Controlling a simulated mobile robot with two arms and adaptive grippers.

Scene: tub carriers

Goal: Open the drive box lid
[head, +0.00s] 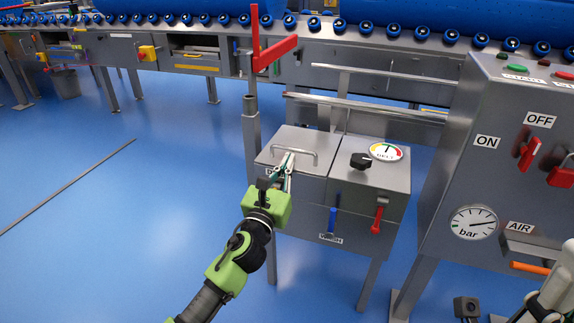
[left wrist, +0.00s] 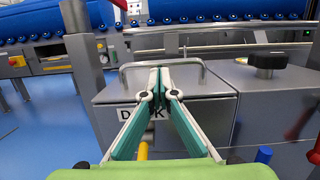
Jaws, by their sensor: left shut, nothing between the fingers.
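The box lid (head: 300,141) is a flat grey metal plate on the left part of a steel box. It lies closed and level. A bar handle (head: 296,151) stands on it, and the handle also shows in the left wrist view (left wrist: 197,62). My left gripper (head: 289,156) is shut and empty, its tips at the handle's middle; I cannot tell if they touch it. In the left wrist view the fingers (left wrist: 160,72) hide the handle's middle and part of a label on the box front. White parts, apparently my right gripper (head: 552,290), are cut off at the lower right corner.
Right of the lid are a black knob (head: 360,160), a coloured dial (head: 386,152), a blue lever (head: 332,219) and a red lever (head: 378,218). A red lever on a post (head: 268,53) rises behind left. A control cabinet (head: 450,170) stands right. Blue floor is free at left.

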